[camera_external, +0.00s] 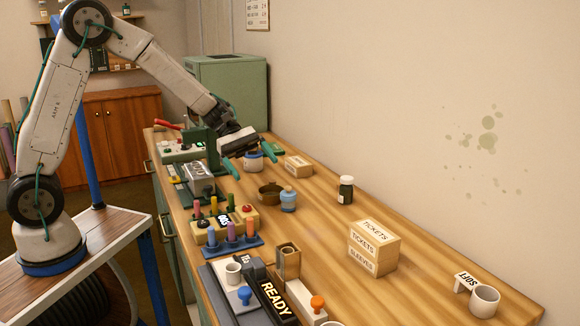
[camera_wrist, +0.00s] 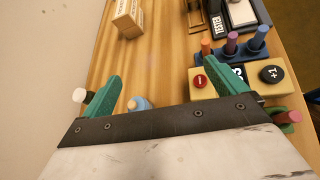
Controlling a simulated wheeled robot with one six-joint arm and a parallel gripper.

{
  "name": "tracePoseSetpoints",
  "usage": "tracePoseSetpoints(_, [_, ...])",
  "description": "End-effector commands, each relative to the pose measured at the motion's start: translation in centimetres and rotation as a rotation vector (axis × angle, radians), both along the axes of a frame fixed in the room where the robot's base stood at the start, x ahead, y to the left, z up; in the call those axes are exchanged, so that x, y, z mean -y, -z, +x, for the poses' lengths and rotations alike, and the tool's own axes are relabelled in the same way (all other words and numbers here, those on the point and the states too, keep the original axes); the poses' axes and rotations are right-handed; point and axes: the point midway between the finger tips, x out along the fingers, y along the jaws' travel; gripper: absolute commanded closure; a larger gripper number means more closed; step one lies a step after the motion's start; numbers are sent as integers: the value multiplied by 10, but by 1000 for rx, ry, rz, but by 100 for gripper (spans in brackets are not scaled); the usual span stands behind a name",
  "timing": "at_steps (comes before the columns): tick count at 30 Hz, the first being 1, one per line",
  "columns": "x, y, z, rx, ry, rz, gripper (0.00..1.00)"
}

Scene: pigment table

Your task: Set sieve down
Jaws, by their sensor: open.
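A small round brown pan, which looks like the sieve (camera_external: 270,191), rests on the wooden table (camera_external: 315,215) beside a light-blue jar (camera_external: 288,201). My gripper (camera_external: 251,158) is open, with its green fingers spread wide, above the table and farther back than the sieve. Nothing shows held between the fingers. In the wrist view my gripper (camera_wrist: 158,78) is also open, with the blue jar (camera_wrist: 138,103) partly showing at its palm. I cannot make out the sieve there; my gripper's body covers much of that view.
A white-and-blue pot (camera_external: 254,161) stands under the gripper. A dark bottle (camera_external: 346,190), ticket boxes (camera_external: 373,247) and a white cup (camera_external: 484,300) stand on the right. A peg rack (camera_external: 232,246) and a READY sign (camera_external: 278,302) line the left edge. The table's centre right is clear.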

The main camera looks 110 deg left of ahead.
Motion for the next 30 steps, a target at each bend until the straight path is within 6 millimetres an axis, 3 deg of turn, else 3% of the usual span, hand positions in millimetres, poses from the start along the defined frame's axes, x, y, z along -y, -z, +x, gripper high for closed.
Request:
tracePoseSetpoints(1, [45, -19, 4, 2, 129, 82, 3])
tracePoseSetpoints(6, [173, -55, -20, 12, 563, 355, 3])
tracePoseSetpoints(9, [234, -68, -50, 35, 814, 515, 3])
tracePoseSetpoints(13, [294, -78, -100, 78, 1132, 726, 3])
tracePoseSetpoints(18, [339, -80, -171, 151, 1524, 1006, 3])
tracePoseSetpoints(21, [348, -78, -206, 195, 1723, 1159, 3])
tracePoseSetpoints(25, [349, -74, -237, 237, 1908, 1312, 3])
tracePoseSetpoints(30, [345, -71, -253, 260, 2019, 1409, 0])
